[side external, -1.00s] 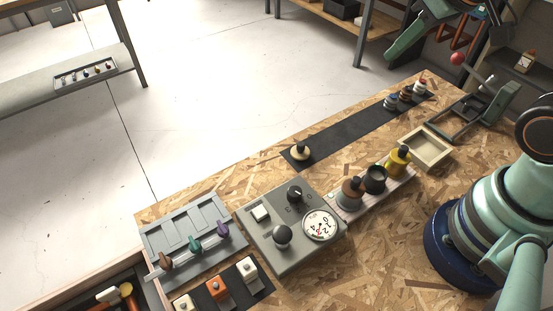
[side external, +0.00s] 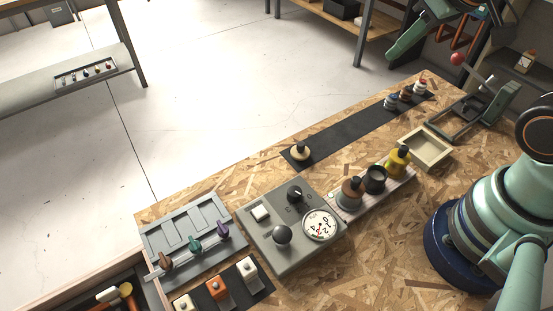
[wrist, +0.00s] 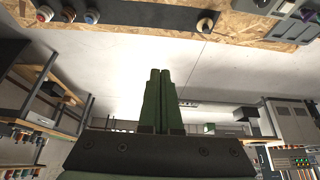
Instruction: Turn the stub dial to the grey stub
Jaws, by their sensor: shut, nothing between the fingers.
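A grey control box (side external: 262,238) stands on the bench in the side view. A black dial knob (side external: 294,193) sits on its upper part, with small markings that I cannot read. A rail right of the box holds a brown stub with a grey base (side external: 351,193), a black stub (side external: 375,179) and a yellow stub (side external: 398,160). I cannot tell which one is the grey stub. My gripper (wrist: 160,72) has dark green fingers, shut and empty in the wrist view. It is apart from the dial and points out over the floor.
The box also carries a white button (side external: 260,213), a black ball knob (side external: 282,235) and a round gauge (side external: 319,226). A lever panel (side external: 186,236) is on the left. A black strip (side external: 350,129) bears a cream piece (side external: 300,151). An empty tray (side external: 427,148) is at right.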

